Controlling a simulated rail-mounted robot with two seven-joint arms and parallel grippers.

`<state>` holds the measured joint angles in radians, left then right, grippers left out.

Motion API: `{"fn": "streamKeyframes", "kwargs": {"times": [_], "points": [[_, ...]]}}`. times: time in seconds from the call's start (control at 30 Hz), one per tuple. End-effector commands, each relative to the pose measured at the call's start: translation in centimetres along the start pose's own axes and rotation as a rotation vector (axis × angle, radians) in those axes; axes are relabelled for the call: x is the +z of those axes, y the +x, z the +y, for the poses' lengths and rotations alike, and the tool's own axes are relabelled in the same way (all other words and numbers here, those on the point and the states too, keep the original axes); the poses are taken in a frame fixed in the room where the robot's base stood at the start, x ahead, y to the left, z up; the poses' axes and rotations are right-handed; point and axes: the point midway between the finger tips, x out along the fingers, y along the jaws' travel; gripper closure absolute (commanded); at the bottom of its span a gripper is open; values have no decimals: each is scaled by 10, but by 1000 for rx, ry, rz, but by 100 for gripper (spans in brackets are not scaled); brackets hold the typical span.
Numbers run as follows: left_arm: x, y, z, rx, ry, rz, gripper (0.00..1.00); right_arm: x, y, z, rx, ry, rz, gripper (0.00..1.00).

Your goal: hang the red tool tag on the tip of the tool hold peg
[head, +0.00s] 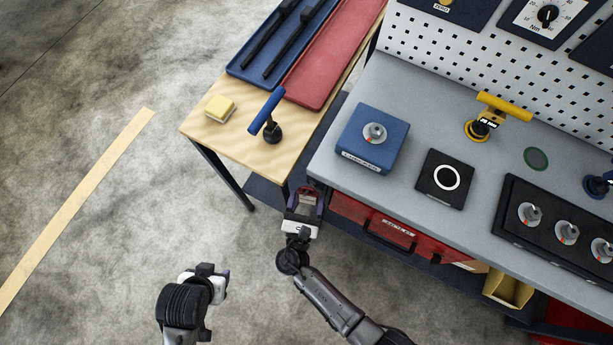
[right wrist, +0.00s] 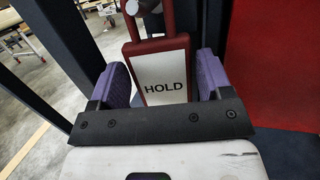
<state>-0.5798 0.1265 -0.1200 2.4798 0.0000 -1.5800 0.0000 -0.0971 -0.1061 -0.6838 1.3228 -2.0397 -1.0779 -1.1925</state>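The red tool tag (right wrist: 166,72) has a white face reading HOLD and a red loop on top. In the right wrist view it stands slightly tilted between the purple fingers of my right gripper (right wrist: 164,72). The fingers are spread, with a narrow gap at the tag's right edge. A grey round peg end (right wrist: 142,6) shows at the loop, cut by the top of the picture; I cannot tell whether the loop is around it. In the head view my right gripper (head: 308,194) is at the workbench's front left corner. My left gripper (head: 208,270) is over the floor; its fingers are unclear.
The grey workbench (head: 390,85) carries a blue box (head: 358,150) and a yellow-handled tool (head: 490,118). A red drawer (head: 400,236) is under its front edge. The wooden table (head: 225,145) beside it holds a blue-handled tool (head: 267,112). The floor at left is clear.

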Motion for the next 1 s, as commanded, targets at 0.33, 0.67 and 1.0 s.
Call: {"fn": "streamKeyframes", "kwargs": {"times": [0.33, 0.67, 1.0], "points": [[0, 0, 0, 0, 0, 0, 50, 0, 0, 0, 0, 0, 0, 7], [-1, -1, 3, 8, -10, 2, 50, -1, -24, 0, 1, 0, 3, 7], [-1, -1, 3, 9, -11, 1, 50, -1, -90, 0, 2, -1, 2, 7]]}}
